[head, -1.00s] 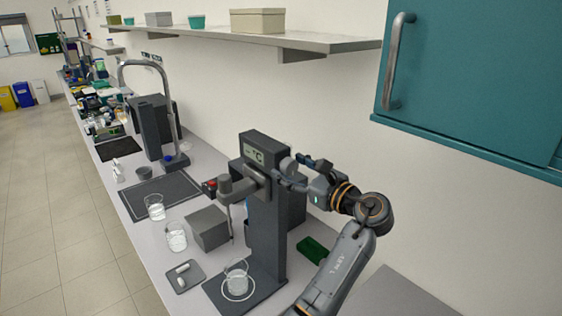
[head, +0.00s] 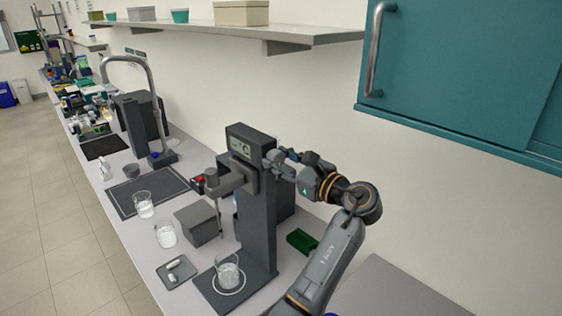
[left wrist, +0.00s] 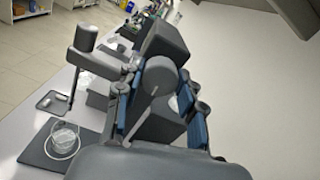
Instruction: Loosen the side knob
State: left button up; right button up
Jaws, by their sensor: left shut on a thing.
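The side knob (left wrist: 160,76) is a round grey knob on the side of a tall dark column (head: 257,225) with a small display near its top. In the left wrist view it sits between the two fingers of my left gripper (left wrist: 160,98). In the head view my left gripper (head: 279,161) reaches the upper right side of the column and is shut on the knob, which is mostly hidden by the fingers there. My right gripper is not in view.
A grey box (head: 197,222), glass beakers (head: 165,235) and a small tray (head: 176,269) stand left. A green block (head: 302,241) lies right. A teal cabinet (head: 455,80) hangs above.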

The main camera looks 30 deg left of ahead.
pick_arm(q)
jog(key=n+b, duration=0.5)
jog(key=n, duration=0.1)
jog(key=shift+a+f, duration=0.1)
jog(key=shift+f, duration=0.05)
jog(key=n+b, duration=0.6)
jog(key=shift+n, duration=0.4)
jog(key=shift+n+b, duration=1.1)
jog(key=shift+n, duration=0.1)
jog(key=shift+r+n+b, duration=0.25)
jog(key=shift+n+b, duration=0.75)
jog(key=shift+n, duration=0.2)
jog(key=shift+r, duration=0.1)
jog(key=o, duration=1)
jog(key=shift+o, duration=0.9)
jog(key=shift+a, duration=0.1)
jog(key=shift+f, duration=0.2)
